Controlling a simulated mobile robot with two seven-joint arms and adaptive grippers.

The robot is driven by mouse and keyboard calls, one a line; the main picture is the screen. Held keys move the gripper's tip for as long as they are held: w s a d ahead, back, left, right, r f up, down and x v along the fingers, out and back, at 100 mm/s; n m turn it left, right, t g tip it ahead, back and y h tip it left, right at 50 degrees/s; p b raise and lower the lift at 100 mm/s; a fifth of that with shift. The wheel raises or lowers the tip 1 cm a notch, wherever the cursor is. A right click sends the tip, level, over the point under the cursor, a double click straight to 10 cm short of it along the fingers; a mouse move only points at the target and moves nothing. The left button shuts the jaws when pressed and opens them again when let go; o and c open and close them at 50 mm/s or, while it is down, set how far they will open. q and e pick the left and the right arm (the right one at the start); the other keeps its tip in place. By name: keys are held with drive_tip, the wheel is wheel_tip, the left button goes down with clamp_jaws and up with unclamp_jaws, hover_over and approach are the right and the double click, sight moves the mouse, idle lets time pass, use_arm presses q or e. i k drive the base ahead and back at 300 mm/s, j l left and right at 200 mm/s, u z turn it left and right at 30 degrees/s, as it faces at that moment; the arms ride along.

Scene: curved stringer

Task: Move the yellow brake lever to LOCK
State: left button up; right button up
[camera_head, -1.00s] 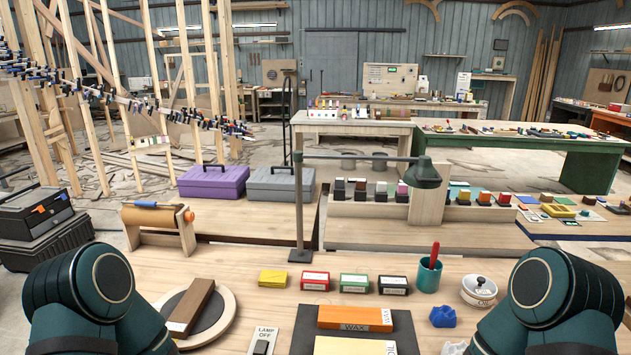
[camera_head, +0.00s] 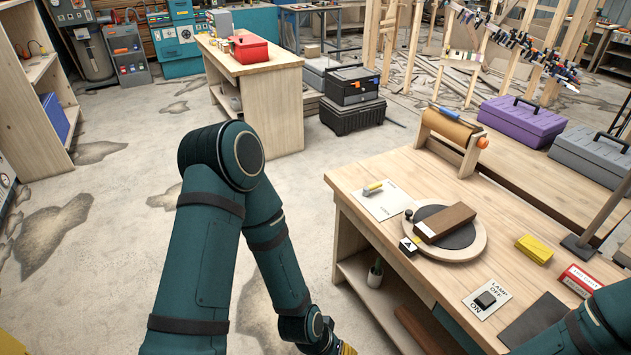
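A small yellow-and-grey lever-like piece (camera_head: 373,188) lies over a white plate (camera_head: 383,203) at the near left corner of the workbench (camera_head: 365,230). It looks like the brake lever. The plate carries small labels that I cannot read, so I cannot tell its setting. Just right of the plate is a round turntable (camera_head: 468,240) with a dark brown block (camera_head: 444,222) across it. My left arm reaches down in front of the bench's left end, and its gripper is cut off below the frame. My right arm shows only at the bottom right corner; its gripper is out of view.
A lamp switch plate (camera_head: 487,298), a yellow block (camera_head: 535,248) and a red box (camera_head: 577,281) sit further right on the bench. A paper roll stand (camera_head: 450,130) stands behind. Open floor (camera_head: 120,230) lies left of the bench.

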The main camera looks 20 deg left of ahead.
sight(365, 189)
drive_tip(key=u, duration=0.35)
drive_tip(key=z, duration=0.55)
drive_tip(key=i+j+z, duration=0.1)
drive_tip(key=z, duration=0.25)
drive_tip(key=j+z, duration=1.1)
drive_tip(key=j, duration=0.5)
drive_tip(key=k+j, duration=0.1)
drive_tip(key=j, duration=0.6)
drive_tip(key=k+j, duration=0.1)
drive_tip(key=j, duration=0.65)
drive_tip(key=i+z, duration=0.05)
